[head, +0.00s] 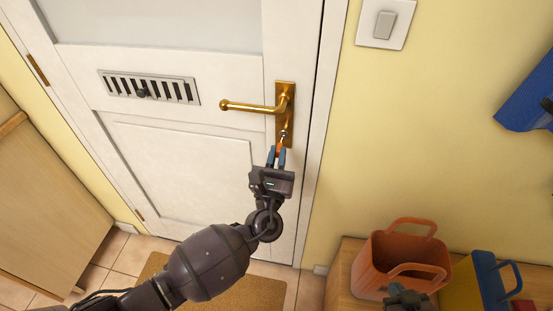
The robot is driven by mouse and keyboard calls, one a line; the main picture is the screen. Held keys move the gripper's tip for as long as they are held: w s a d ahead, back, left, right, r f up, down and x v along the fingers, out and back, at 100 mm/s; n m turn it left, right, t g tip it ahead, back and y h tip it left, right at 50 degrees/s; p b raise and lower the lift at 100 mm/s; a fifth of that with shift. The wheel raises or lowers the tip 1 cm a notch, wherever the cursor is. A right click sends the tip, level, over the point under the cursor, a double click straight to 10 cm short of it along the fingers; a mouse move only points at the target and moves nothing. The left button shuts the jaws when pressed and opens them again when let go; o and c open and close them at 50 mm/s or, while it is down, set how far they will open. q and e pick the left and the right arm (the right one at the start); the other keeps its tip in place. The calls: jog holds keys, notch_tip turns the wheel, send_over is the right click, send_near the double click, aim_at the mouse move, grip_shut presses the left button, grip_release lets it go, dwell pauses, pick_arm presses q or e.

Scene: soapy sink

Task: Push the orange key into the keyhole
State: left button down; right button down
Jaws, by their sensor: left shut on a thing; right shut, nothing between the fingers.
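The orange key (281,146) shows as a small orange piece between the blue fingertips of my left gripper (277,155). My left gripper is shut on it, just below the keyhole area of the brass lock plate (285,115) on the white door. The key's front end is at or very near the keyhole (284,133); I cannot tell whether it is inside. The fingers hide most of the key. My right gripper (406,294) shows only partly at the bottom edge, dark, shut and empty, in front of the orange basket.
The brass door handle (250,107) sticks out leftward just above my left gripper. An orange basket (400,258) and a blue and yellow container (480,285) stand on a wooden bench at the lower right. A doormat (240,293) lies below.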

aim_at(281, 144)
jog(key=shift+s+f, duration=0.1)
jog(key=shift+s, duration=0.1)
dwell(0.3)
jog(key=shift+s+f, duration=0.1)
jog(key=shift+f, duration=0.3)
dwell(1.3)
